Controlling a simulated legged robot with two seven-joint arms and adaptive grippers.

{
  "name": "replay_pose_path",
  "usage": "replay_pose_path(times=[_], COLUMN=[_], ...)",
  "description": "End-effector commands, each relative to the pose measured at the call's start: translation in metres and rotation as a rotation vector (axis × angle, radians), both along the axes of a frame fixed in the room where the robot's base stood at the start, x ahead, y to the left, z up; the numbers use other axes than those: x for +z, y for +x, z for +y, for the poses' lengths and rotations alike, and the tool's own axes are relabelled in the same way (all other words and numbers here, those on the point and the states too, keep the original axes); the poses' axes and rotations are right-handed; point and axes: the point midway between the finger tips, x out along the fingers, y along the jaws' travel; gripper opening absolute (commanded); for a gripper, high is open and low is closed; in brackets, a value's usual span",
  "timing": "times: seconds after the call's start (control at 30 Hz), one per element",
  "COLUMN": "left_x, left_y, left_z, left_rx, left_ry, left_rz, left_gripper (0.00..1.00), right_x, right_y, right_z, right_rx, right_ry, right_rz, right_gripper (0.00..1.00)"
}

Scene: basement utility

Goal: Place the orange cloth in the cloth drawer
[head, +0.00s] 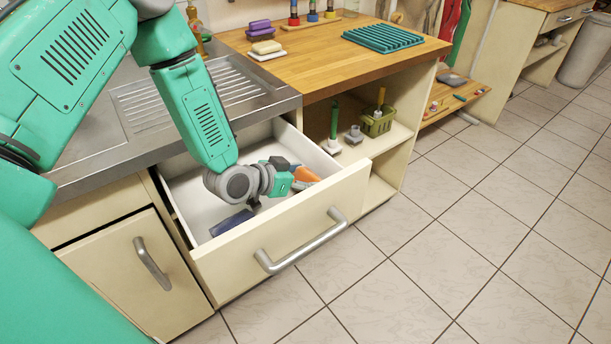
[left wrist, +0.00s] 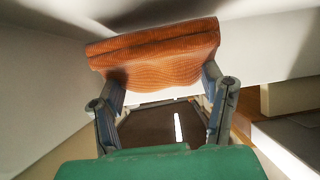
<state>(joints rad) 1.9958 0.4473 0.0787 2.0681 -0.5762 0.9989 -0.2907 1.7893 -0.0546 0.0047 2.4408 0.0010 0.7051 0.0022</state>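The orange cloth (head: 306,174) is inside the open drawer (head: 285,229), near its right side. My left gripper (head: 290,178) reaches down into the drawer from the left. In the left wrist view, the orange cloth (left wrist: 155,52) spans the gap between the two fingertips, which touch it on both sides; the fingers (left wrist: 163,85) are set wide apart and appear to hold it. The cloth's underside and its contact with the drawer floor are hidden. A folded dark blue cloth (head: 231,222) lies at the drawer's front left. My right gripper is not in view.
The drawer's front panel and handle (head: 302,241) stick out over the tiled floor. The steel sink top (head: 160,112) and wooden counter (head: 345,65) lie above. Open shelves with a green basket (head: 377,121) stand to the right. The floor is clear.

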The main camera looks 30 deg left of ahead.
Motion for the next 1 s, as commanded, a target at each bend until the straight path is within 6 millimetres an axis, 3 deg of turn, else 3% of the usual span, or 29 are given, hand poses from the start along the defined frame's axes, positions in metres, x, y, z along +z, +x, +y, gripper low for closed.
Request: replay_pose_path(times=[0.03,0.07,0.37,0.5,1.0], left_x=[0.001,0.001,0.003,0.019,0.066], left_y=[0.000,0.000,0.000,0.001,-0.084], left_z=[0.000,0.000,0.000,0.000,0.033], left_rx=[0.000,0.000,0.000,0.000,0.002], left_ry=[0.000,0.000,0.000,-0.001,-0.001], left_rz=[-0.001,-0.001,-0.001,-0.003,0.001], left_gripper=[0.77,0.84,0.84,0.84,0.84], right_x=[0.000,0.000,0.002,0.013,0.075], right_y=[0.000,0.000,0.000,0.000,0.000], right_z=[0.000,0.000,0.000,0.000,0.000], right_rx=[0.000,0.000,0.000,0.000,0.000], right_ry=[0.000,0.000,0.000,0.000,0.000], right_rz=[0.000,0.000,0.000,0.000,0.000], right_gripper=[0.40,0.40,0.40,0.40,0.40])
